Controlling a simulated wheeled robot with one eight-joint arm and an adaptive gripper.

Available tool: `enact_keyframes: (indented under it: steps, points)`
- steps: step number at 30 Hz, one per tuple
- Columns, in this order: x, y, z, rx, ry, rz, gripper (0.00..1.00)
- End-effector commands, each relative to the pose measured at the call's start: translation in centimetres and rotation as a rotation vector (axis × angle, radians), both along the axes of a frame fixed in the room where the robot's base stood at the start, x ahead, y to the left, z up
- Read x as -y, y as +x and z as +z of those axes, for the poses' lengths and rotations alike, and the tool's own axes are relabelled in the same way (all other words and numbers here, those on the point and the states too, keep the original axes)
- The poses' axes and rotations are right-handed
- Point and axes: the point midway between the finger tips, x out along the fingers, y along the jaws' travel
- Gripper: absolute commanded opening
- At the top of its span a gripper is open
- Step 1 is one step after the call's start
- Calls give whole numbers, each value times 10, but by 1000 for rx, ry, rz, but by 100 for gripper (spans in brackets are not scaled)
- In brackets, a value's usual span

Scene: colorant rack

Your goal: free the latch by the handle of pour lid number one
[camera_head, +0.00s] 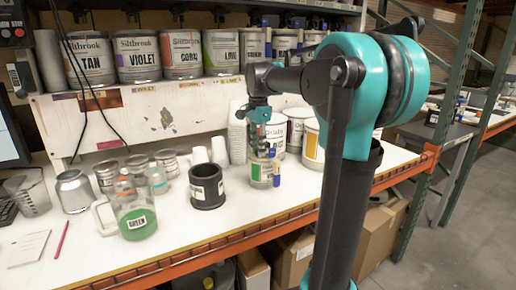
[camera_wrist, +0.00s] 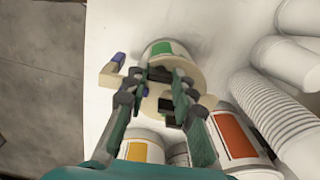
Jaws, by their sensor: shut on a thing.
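A can with a green label (camera_head: 261,172) stands on the white bench under my gripper (camera_head: 259,118). In the wrist view, the can's green label (camera_wrist: 165,48) shows beyond my fingers. A cream pour lid (camera_wrist: 198,78) sits on the can, with a cream part and a blue piece (camera_wrist: 119,60) sticking out at the left. A blue upright part (camera_head: 276,166) shows at the can's right side in the head view. My gripper (camera_wrist: 160,76) is shut on a small dark part at the lid, mostly hidden by the fingers. The lid's number is not readable.
A black cup (camera_head: 207,188) and a jug of green liquid (camera_head: 135,212) stand to the left. White cup stacks (camera_head: 237,132) are close behind. Labelled cans (camera_head: 297,132) crowd the right rear. A shelf of cans (camera_head: 181,52) hangs above. The bench front is fairly clear.

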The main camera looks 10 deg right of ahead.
Motion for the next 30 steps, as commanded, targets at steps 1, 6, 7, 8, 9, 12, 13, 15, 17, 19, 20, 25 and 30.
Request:
enact_keyframes:
  steps: [1,6,7,8,9,12,13,15,17,19,20,25,30]
  points:
    - [0,0,0,0,0,17,0]
    - [0,0,0,0,0,116,0]
    - [0,0,0,0,0,139,0]
    - [0,0,0,0,0,164,0]
    - [0,0,0,0,0,198,0]
    - [0,0,0,0,0,290,0]
    - [0,0,0,0,0,318,0]
    - [0,0,0,0,0,385,0]
    - [0,0,0,0,0,443,0]
    - [0,0,0,0,0,509,0]
    - [0,0,0,0,0,538,0]
    - [0,0,0,0,0,699,0]
    - [0,0,0,0,0,860,0]
